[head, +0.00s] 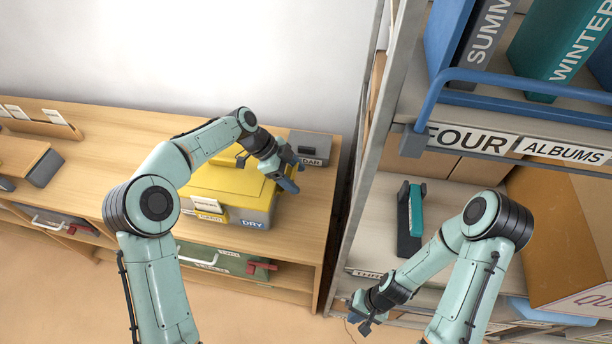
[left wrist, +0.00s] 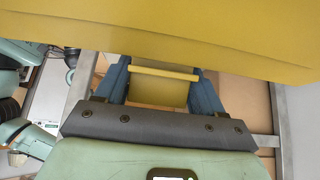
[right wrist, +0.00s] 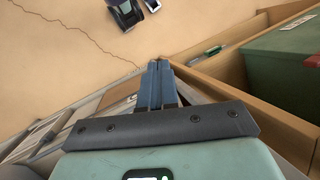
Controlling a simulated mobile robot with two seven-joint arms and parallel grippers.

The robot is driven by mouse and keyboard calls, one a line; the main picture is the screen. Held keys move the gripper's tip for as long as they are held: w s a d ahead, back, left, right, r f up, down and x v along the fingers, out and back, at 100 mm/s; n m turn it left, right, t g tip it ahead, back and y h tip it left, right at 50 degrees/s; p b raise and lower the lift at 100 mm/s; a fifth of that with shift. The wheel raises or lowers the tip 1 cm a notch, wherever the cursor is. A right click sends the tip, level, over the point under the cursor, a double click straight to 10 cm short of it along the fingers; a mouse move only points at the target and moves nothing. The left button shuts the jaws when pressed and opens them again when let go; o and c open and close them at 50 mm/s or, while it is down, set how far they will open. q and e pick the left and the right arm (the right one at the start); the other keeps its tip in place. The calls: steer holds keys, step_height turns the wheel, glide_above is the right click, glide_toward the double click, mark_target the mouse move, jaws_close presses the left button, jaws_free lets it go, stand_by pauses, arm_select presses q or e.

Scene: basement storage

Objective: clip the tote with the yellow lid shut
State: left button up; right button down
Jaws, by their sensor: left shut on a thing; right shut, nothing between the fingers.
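The tote with the yellow lid (head: 258,214) stands on the wooden shelf top, its grey body labelled DRY. Its yellow lid (head: 222,178) lies on top. My left gripper (head: 289,185) is at the right end of the tote, pointing down. In the left wrist view its blue fingers (left wrist: 165,88) are shut on a yellow clip (left wrist: 165,73) beside the lid's edge. Whether the clip is fastened I cannot tell. My right gripper (head: 362,326) is low at the front of the metal rack, far from the tote. Its fingers (right wrist: 158,80) are together and empty.
A grey box (head: 310,147) labelled CEDAR stands behind the tote. The metal rack's post (head: 372,150) rises to the right. A green box (head: 222,258) with a red clip sits on the shelf below. The wooden top left of the tote is partly clear.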

step_height(320, 180, up, 12)
steer(key=w+g+y, duration=0.1)
steer(key=g+y, duration=0.1)
steer(key=y, duration=0.2)
steer(key=w+d+r+n+h, duration=0.1)
steer(key=w+r+n+h, duration=0.1)
steer(key=w+r+n, duration=1)
steer(key=w+d+r+m+t+y, duration=0.1)
steer(key=w+d+m+t, duration=0.35)
steer(key=w+m, duration=0.4)
steer(key=w+d+m+t+y, duration=0.1)
steer(key=w+d+m+t, duration=0.35)
steer(key=w+m, duration=0.45)
steer(key=s+a+r+m+g+y, duration=0.1)
steer(key=s+a+r+m+y, duration=0.15)
steer(key=a+m, duration=0.25)
steer(key=s+a+r+m+g+y, duration=0.2)
steer(key=a+r+m+y, duration=0.1)
steer(key=a+m, duration=0.2)
steer(key=a+r+x, duration=0.1)
steer(key=r+x, duration=0.1)
steer(key=x, duration=1.1)
steer(key=shift+w+a+r, duration=0.2)
steer(key=shift+r, duration=0.05)
